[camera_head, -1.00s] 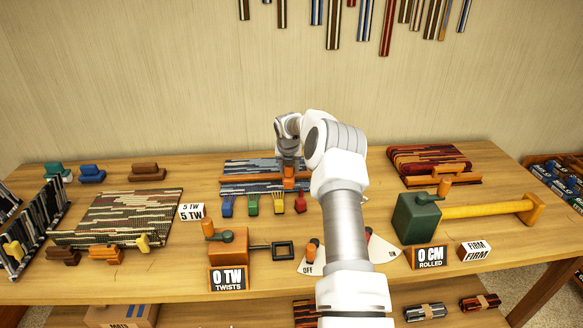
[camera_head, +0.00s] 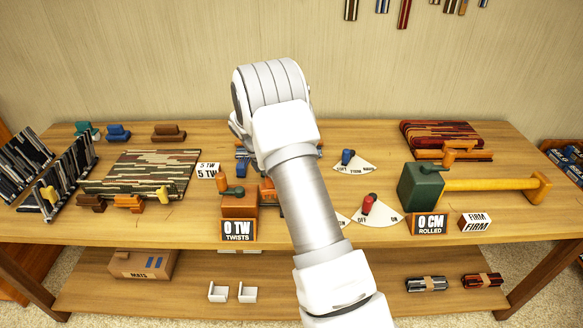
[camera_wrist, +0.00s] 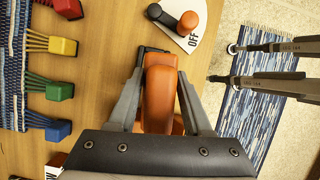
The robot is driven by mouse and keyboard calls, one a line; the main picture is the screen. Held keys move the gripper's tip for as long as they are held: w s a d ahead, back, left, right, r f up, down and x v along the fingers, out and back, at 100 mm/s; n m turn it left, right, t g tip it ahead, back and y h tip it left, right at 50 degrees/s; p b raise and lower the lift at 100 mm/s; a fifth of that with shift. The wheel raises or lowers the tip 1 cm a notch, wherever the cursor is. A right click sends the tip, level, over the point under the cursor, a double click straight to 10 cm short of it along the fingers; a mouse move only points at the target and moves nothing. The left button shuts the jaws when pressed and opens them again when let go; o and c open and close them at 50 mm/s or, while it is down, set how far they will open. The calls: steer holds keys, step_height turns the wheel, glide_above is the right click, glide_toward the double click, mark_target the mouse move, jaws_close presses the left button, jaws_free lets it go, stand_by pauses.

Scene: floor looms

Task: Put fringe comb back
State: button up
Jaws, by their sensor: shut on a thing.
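My gripper (camera_wrist: 161,72) is shut on an orange, rounded block in the wrist view, which looks like the fringe comb (camera_wrist: 158,105). A dark bar end shows just beyond the block; I cannot tell whether they touch. In the head view my arm hides the gripper, most of the mat and whatever is held. An orange patch shows beside the arm, just right of the orange twister box (camera_head: 240,207) with its "0 TW TWISTS" sign. In the wrist view the blue striped mat (camera_wrist: 12,70) with coloured fringe clamps (camera_wrist: 60,91) lies to the left of the gripper.
A lever dial marked OFF (camera_wrist: 203,36) is close ahead of the gripper in the wrist view. The green roller box (camera_head: 420,187) with its yellow beam stands right. A blue lever (camera_head: 347,157) and red lever (camera_head: 367,204) stand between. A striped mat (camera_head: 150,165) lies left.

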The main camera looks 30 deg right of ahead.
steer(key=s+a+m+g+y, duration=0.3)
steer(key=s+a+m+y, duration=0.1)
steer(key=s+a+m, duration=0.9)
steer(key=shift+a+r+m, duration=0.45)
steer(key=shift+a+m, duration=0.15)
steer(key=shift+a, duration=0.15)
